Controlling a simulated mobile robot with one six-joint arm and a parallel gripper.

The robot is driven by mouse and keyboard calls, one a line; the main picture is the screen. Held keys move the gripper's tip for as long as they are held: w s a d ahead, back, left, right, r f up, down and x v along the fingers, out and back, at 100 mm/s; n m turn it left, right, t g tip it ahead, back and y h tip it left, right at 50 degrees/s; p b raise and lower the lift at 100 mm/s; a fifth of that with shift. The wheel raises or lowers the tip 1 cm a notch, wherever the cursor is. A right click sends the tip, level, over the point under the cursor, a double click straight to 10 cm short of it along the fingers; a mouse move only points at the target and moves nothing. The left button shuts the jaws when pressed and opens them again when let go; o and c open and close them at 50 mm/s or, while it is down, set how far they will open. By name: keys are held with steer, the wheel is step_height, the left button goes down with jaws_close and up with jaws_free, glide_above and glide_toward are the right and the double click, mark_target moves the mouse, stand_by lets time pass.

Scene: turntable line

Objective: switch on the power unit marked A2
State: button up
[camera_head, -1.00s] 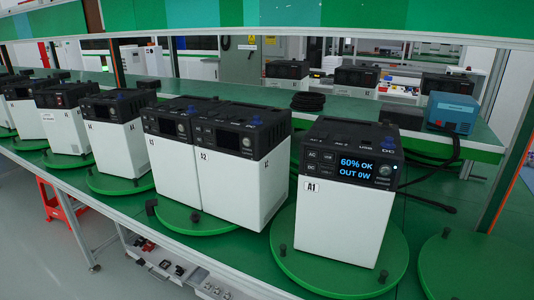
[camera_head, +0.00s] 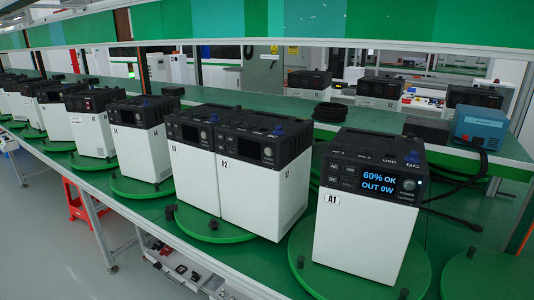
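The power unit marked A2 (camera_head: 250,195) is a white box with a black top. It stands upright on a green round turntable (camera_head: 215,231), close beside another unit (camera_head: 195,178) on its left. Its dark front screen (camera_head: 249,150) shows no lit text. To its right the unit marked A1 (camera_head: 359,230) stands on its own turntable, its screen lit blue with "60% OK OUT 0W". My gripper is not in view.
More black-and-white units, such as this one (camera_head: 140,148), line the bench to the left on turntables. An empty turntable (camera_head: 485,278) is at the lower right. Behind stand a blue box (camera_head: 481,128) and coiled black cable (camera_head: 330,112). A red stool (camera_head: 80,198) stands on the floor at left.

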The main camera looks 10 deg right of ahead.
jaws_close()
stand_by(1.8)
